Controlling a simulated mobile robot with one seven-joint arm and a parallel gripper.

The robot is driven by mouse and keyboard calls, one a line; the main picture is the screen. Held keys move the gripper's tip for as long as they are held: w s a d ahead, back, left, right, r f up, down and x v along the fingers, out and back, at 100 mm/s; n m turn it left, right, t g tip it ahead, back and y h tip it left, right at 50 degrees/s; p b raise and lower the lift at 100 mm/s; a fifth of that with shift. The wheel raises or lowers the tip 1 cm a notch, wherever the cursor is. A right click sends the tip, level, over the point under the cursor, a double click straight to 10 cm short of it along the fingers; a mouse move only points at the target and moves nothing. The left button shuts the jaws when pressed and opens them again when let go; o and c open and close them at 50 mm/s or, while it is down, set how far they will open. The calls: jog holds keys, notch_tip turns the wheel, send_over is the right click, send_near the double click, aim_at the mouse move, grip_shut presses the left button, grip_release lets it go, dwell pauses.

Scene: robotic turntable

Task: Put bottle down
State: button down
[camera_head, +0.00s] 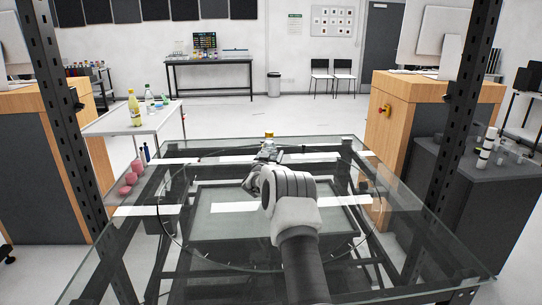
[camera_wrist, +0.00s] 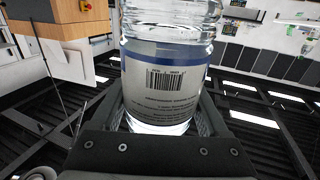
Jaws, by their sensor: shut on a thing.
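A clear bottle (camera_wrist: 165,75) with a grey and blue label and a barcode stands between the fingers in the wrist view. My gripper (camera_wrist: 168,122) is shut on it, with a dark finger at each side of its lower part.
Dark metal posts (camera_head: 62,125) stand at both sides of the glass table. A white side table (camera_head: 130,122) at left holds a yellow bottle (camera_head: 134,108) and other bottles. Wooden cabinets flank the scene.

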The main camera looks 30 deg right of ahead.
jog(key=shift+f, duration=0.1)
grip_release()
